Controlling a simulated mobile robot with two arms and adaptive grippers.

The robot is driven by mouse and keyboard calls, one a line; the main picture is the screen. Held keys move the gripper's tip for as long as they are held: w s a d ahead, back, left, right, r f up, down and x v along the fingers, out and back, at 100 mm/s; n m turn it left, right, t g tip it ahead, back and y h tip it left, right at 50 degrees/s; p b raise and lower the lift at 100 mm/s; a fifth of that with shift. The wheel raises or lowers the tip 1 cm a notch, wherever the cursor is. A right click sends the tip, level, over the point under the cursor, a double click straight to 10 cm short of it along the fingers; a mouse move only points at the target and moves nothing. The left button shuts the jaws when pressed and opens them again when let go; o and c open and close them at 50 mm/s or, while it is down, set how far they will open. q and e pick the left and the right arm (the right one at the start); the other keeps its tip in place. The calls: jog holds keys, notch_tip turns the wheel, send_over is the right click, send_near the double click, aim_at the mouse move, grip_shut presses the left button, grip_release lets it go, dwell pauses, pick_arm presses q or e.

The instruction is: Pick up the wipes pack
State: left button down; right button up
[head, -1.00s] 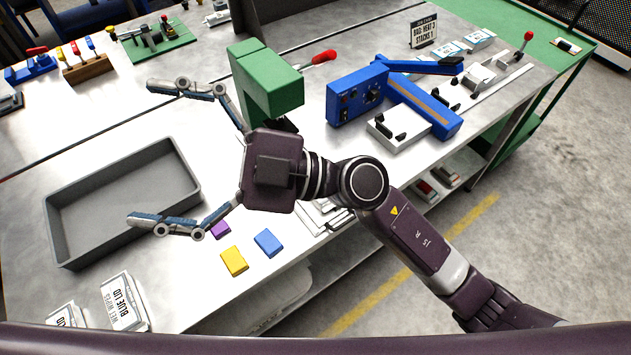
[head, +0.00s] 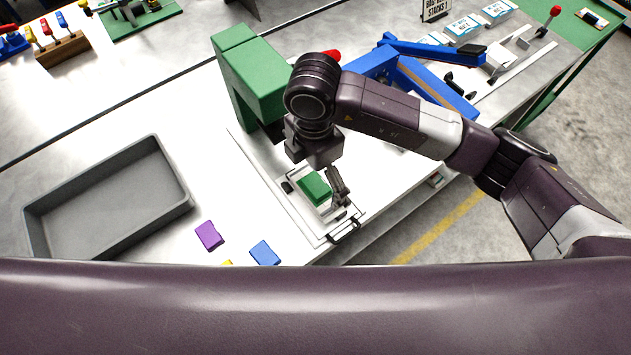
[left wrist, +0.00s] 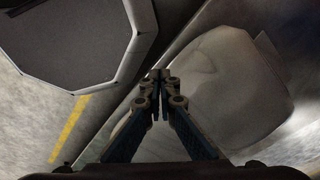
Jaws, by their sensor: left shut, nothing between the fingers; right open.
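A white pack with a green lid (head: 315,188), which looks like the wipes pack, lies in a flat frame on the bench below the green press. My right gripper (head: 338,190) is open, pointing down at the pack's right side. One finger shows beside the pack; the other is mostly hidden, and I cannot tell whether they touch it. My left gripper (left wrist: 160,76) is shut and empty in the left wrist view, and it is not in the head view.
The green press (head: 250,75) stands close behind the pack. An empty grey tray (head: 172,215) is at left, with a purple block (head: 209,236) and a blue block (head: 264,253) near the bench's front edge. A blue machine (head: 435,85) stands at right, behind my arm.

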aim_at(313, 186)
jog(key=f+p, duration=0.2)
jog(key=f, duration=0.1)
jog(key=shift+s+a, duration=0.1)
jog(key=shift+s, duration=0.1)
jog(key=shift+w+f+p, duration=0.2)
jog(key=shift+f+p, duration=0.15)
jog(key=shift+f, duration=0.85)
jog(key=shift+a+f, duration=0.1)
jog(key=shift+f, duration=0.25)
jog(key=c, duration=0.8)
pick_arm(q)
jog(key=s+r, duration=0.2)
jog(key=shift+s+r, duration=0.25)
jog(key=shift+r, duration=0.1)
pick_arm(e)
jog(key=shift+c, duration=0.4)
jog(key=shift+r, duration=0.15)
